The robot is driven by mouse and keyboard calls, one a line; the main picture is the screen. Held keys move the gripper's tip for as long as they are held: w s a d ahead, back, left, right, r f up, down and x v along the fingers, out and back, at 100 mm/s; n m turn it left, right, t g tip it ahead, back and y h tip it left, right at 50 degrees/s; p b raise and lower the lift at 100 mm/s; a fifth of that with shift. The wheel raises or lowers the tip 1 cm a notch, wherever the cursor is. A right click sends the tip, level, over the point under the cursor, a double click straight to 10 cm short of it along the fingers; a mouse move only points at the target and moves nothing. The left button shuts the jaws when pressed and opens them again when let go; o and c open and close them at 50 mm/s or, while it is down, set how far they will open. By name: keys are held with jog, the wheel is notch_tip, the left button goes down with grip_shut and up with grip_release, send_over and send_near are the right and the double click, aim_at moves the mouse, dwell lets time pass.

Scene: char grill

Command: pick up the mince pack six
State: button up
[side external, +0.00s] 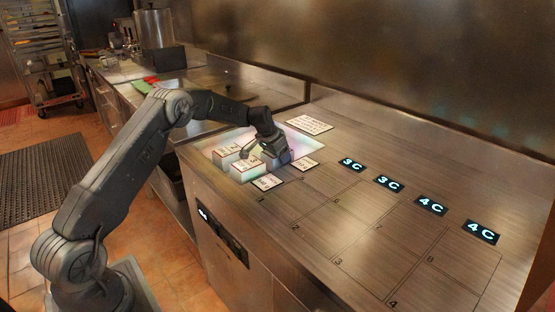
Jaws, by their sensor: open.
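Several white packs with dark print sit at the lit recess in the steel counter. One pack (226,155) stands at the left of the recess, and another pack (246,169) stands just in front of it. The print is too small to tell which is mince pack six. My gripper (272,163) is open and points down into the recess, just right of the front pack. Its fingertips are small and partly hidden, and I cannot tell whether they touch anything.
White labels lie at the front edge (267,183) and right edge (306,164) of the recess, with a larger sign (309,124) behind. Right of it, the counter (385,250) is clear, with numbered outlined areas and lit displays (431,206) along the back.

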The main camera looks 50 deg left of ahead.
jog(key=c, duration=0.7)
jog(key=shift+c, duration=0.2)
jog(key=shift+r, duration=0.2)
